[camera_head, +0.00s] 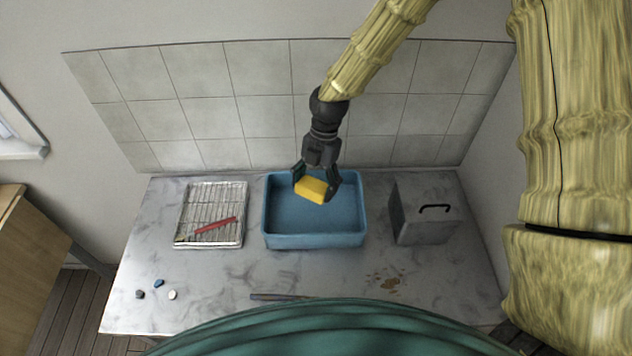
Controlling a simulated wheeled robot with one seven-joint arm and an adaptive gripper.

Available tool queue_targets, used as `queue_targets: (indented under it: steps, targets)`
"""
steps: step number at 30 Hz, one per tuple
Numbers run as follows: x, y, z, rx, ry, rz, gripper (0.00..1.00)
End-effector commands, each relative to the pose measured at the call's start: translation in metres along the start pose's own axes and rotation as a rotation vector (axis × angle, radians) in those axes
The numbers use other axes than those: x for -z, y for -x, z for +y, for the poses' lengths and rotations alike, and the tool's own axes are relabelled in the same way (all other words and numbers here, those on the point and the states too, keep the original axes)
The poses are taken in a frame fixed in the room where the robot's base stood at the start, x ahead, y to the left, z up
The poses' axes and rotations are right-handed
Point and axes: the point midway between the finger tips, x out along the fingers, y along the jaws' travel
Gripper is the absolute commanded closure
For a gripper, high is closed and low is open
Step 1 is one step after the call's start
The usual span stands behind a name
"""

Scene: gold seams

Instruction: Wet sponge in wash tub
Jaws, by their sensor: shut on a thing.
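A yellow sponge (311,190) is held between the fingers of my gripper (316,184), which is shut on it. A blue rectangular wash tub (314,241) stands on the marble-look counter (225,285), near the middle. In the head view, my gripper and the sponge show over the back part of the tub's opening, inside its outline. I cannot tell how high the sponge is above the tub floor, or whether it touches anything in the tub. I cannot tell whether the tub holds water.
A wire rack (210,207) with a red-handled tool (215,226) lies left of the tub. A grey metal box (424,221) with a black handle stands right. A brown stain (383,281), a thin stick (280,297) and small pebbles (158,283) lie in front. A tiled wall (265,75) closes the back.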

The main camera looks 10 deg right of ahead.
Motion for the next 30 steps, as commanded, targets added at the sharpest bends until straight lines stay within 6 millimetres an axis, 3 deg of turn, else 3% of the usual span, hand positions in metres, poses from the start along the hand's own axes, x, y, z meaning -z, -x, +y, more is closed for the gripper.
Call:
queue_targets:
  steps: [21, 30]
  targets:
    - [-0.018, -0.054, 0.001, 0.001, -0.003, 0.002, 0.44]
    - [-0.022, -0.064, 0.001, 0.001, -0.002, 0.001, 0.44]
